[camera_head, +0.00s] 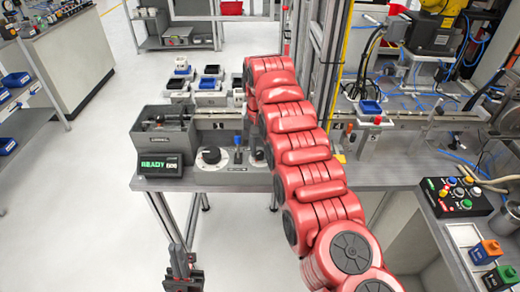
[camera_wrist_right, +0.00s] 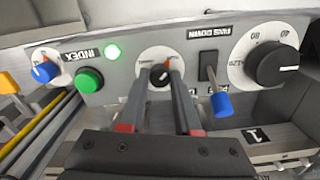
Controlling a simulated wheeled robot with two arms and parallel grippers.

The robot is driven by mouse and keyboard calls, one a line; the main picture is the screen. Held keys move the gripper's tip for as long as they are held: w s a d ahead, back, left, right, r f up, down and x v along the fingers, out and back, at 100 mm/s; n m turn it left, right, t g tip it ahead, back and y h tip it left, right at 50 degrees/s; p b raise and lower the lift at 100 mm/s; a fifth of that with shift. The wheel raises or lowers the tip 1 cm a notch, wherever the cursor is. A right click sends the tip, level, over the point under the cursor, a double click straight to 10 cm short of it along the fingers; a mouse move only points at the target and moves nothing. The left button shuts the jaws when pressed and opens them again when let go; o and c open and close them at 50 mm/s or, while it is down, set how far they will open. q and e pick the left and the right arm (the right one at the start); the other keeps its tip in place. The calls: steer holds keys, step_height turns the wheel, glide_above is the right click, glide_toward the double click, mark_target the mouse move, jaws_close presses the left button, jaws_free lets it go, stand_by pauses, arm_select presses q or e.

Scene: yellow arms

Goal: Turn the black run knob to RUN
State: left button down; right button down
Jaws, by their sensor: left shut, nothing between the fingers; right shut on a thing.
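The black run knob (camera_wrist_right: 158,77) sits on a small white round dial in the right wrist view, with an orange mark at its upper right. The dial's lettering is too small to read. My right gripper (camera_wrist_right: 160,85) is shut on this knob, one finger on each side. In the head view my red right arm hides that gripper and most of the knob's area. My left gripper (camera_head: 182,276) is shut and empty, hanging low in front of the bench.
The panel also carries a large black knob (camera_wrist_right: 277,67), a blue-tipped lever (camera_wrist_right: 221,104), a green button (camera_wrist_right: 89,80) and a blue knob (camera_wrist_right: 45,71). A display (camera_head: 160,164) reads READY. A button box (camera_head: 456,196) stands at right.

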mark_target(260, 153)
steer(key=c, duration=0.6)
jaws_free()
steer(key=shift+r, duration=0.4)
step_height(260, 153, up, 17)
steer(key=p, duration=1.6)
steer(key=shift+f, duration=0.2)
steer(key=shift+f, duration=0.1)
